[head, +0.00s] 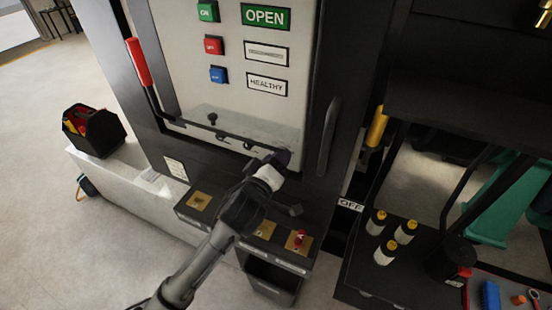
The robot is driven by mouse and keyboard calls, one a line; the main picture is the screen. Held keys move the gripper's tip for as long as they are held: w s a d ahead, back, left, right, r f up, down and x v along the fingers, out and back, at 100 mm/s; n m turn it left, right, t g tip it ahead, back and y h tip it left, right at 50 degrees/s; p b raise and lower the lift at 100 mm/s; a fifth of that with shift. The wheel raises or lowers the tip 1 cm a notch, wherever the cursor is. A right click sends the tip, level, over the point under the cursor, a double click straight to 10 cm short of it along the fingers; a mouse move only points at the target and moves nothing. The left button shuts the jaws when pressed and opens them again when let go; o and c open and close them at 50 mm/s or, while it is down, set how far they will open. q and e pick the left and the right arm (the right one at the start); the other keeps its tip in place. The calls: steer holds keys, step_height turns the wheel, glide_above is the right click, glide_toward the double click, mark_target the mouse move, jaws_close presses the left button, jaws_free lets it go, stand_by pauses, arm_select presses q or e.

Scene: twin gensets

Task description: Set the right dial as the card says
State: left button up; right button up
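No dial can be made out for certain. My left gripper (268,180) is in front of the lower part of the cabinet, above a low black console. Its fingers are too small and dark to tell whether they are open or shut, and I see nothing clearly held. The console (267,270) carries brass plates: one at the left (200,201), one in the middle (265,229), and one at the right with a red knob (299,238). My arm hides part of the console between them. A small pale card (176,168) is on the cabinet's lower left, its text unreadable. My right gripper is not in view.
The cabinet panel (225,80) has green, red and blue buttons, signs reading OPEN and HEALTHY, a red-handled lever (139,62) and a dark door handle (328,135). Several yellow-topped cylinders (384,252) stand at the right. A black toolbox (93,130) is at the left.

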arm_select(q)
steer(key=c, duration=0.8)
steer(key=shift+o, duration=0.2)
steer(key=shift+a+m+p, duration=0.1)
steer(key=shift+m+p, duration=6.3)
steer(key=shift+m, duration=5.5)
